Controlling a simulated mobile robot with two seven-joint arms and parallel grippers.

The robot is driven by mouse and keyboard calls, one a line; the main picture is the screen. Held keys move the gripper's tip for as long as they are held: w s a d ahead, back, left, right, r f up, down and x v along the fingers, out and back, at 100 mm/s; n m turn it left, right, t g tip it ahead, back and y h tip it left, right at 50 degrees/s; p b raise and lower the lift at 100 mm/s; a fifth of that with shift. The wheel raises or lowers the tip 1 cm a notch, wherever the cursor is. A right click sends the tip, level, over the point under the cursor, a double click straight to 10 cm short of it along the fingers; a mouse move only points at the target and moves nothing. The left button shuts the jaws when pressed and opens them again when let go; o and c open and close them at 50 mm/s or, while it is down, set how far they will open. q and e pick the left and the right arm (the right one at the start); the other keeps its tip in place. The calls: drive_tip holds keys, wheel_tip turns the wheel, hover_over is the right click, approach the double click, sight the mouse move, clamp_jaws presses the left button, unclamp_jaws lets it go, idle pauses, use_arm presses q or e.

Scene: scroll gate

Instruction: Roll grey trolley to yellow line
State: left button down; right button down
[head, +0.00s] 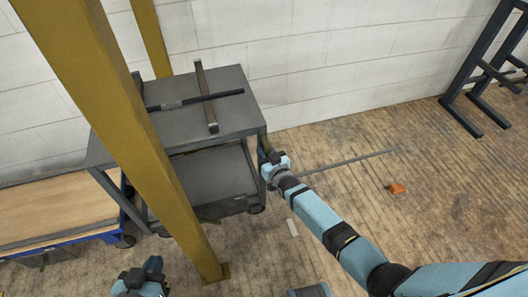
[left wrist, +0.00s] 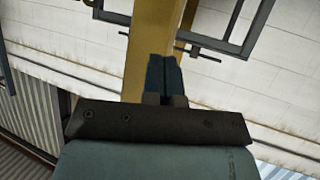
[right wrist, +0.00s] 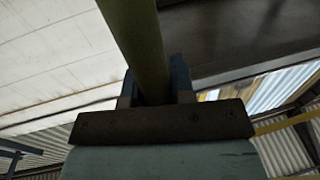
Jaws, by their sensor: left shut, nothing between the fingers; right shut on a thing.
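The grey trolley (head: 222,118) has a top deck and a lower shelf and stands by the white wall, partly hidden behind a yellow post (head: 115,115). My right gripper (head: 268,155) is at the trolley's right end, shut on an olive bar. That bar (right wrist: 137,40) runs between its fingers in the right wrist view. My left gripper (head: 154,264) is low at the left, shut and empty, apart from the trolley. Its closed fingers (left wrist: 164,75) show in front of a yellow post in the left wrist view. I see no yellow line on the floor.
Two crossed bars (head: 206,98) lie on the trolley's deck. A blue cart with a wooden top (head: 60,208) stands at the left. A small orange object (head: 396,188) lies on the floor at right. A dark frame (head: 480,75) stands far right. Floor between is mostly clear.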

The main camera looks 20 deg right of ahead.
drive_tip(key=shift+s+a, duration=0.1)
drive_tip(key=shift+a, duration=0.25)
drive_tip(key=c, duration=1)
unclamp_jaws()
drive_tip(key=shift+a, duration=0.1)
drive_tip(key=shift+o, duration=0.2)
use_arm(q)
drive_tip(key=a+r+g+p, duration=0.1)
drive_tip(key=p, duration=0.6)
drive_tip(key=shift+s, duration=0.35)
use_arm(e)
drive_tip(key=v, duration=1.3)
drive_tip(key=shift+s+d, duration=0.25)
drive_tip(key=shift+s, duration=0.05)
use_arm(q)
drive_tip(key=shift+r, duration=0.2)
